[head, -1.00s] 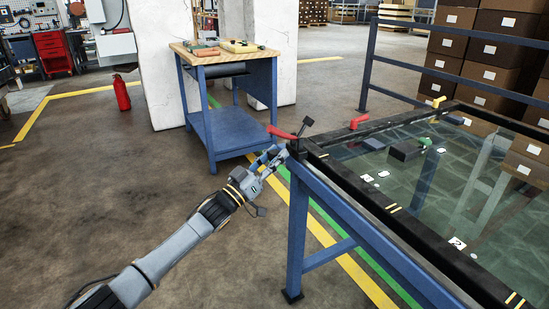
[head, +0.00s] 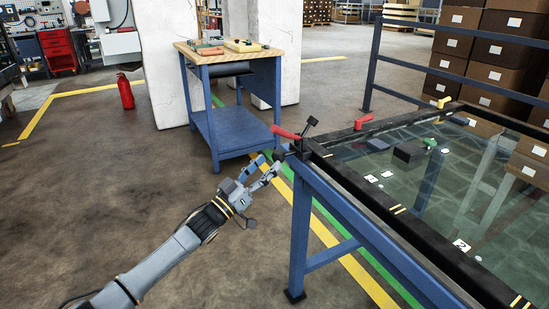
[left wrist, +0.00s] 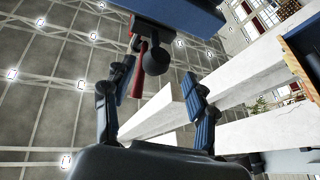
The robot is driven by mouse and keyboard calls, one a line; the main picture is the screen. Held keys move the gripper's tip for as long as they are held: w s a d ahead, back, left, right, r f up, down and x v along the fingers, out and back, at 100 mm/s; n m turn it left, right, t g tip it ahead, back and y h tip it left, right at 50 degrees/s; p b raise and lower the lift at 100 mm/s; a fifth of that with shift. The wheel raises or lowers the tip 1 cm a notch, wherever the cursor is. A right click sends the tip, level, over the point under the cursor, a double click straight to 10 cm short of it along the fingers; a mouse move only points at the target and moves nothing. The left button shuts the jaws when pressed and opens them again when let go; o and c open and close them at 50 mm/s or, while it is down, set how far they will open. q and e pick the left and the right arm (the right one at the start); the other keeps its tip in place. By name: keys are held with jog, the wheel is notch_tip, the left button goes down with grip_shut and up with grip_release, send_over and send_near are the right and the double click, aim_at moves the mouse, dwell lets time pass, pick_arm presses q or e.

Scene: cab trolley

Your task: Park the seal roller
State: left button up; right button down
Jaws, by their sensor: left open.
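No thing in view can be told for certain as the seal roller. A red handle (head: 286,133) with a black stem and pad (head: 311,122) sits at the near-left corner of the black frame (head: 375,206). In the left wrist view the red handle (left wrist: 138,75) hangs below a blue beam beside a round black knob (left wrist: 155,60). My left gripper (head: 266,165) is open and empty, just left of and below that corner; its fingers (left wrist: 160,100) point toward the handle and knob, apart from them. My right gripper is not in view.
A blue trolley (head: 226,133) with a wooden top and a few tools stands behind. The frame holds a glass pane (head: 400,185) on blue legs. Red (head: 362,123) and yellow (head: 443,102) handles sit along its far edge. A blue railing stands at right.

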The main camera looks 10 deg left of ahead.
pick_arm(q)
jog(key=v, duration=0.7)
jog(key=shift+s+a, duration=0.2)
jog(key=shift+f, duration=0.1)
